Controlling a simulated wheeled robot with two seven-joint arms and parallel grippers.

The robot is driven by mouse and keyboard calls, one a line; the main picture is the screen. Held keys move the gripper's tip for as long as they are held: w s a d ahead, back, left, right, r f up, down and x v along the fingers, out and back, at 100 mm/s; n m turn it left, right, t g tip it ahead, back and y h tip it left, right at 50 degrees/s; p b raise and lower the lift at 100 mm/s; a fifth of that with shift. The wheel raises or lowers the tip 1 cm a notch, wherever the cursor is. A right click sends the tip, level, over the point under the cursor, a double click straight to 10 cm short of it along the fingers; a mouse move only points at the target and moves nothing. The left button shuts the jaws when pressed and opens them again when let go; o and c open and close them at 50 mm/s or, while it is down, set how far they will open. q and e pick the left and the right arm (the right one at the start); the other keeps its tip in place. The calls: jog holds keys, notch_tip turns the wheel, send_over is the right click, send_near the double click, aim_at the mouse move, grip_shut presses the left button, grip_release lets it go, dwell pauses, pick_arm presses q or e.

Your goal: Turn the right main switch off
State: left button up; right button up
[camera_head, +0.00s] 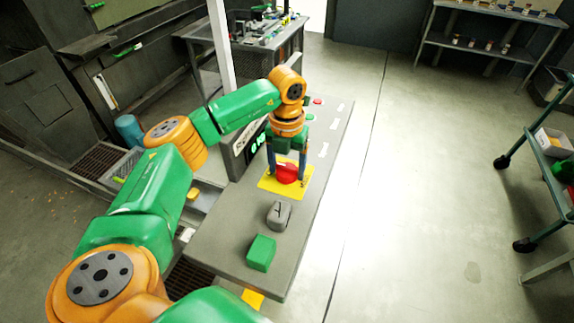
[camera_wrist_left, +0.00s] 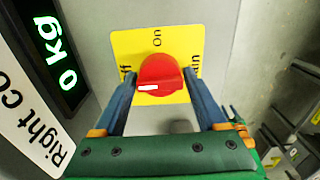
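The right main switch is a red rotary knob (camera_head: 287,173) on a yellow plate (camera_head: 268,184) on the grey console top (camera_head: 224,222). In the left wrist view the red knob (camera_wrist_left: 160,75) shows a white mark on its near face. The yellow plate (camera_wrist_left: 125,47) reads "On" at the far side, with a partly hidden "ff" at left and "Main" cut off at right. My left gripper (camera_head: 287,180) points down over the switch, its two blue fingers apart, one each side of the knob. Whether they touch it is unclear. My right gripper is out of view.
A grey knob (camera_head: 279,214) and a green block (camera_head: 261,253) sit nearer on the console. A display reading "0 kg" (camera_wrist_left: 58,52) stands close on the left. Small red (camera_head: 318,101) and green buttons lie farther along.

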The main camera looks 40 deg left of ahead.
aim_at(287, 166)
pick_arm(q)
jog(key=shift+o, duration=1.2)
jog(key=shift+r, duration=0.35)
notch_tip(287, 166, up, 6)
jog(key=shift+r+b, duration=0.25)
jog(key=shift+b, duration=0.5)
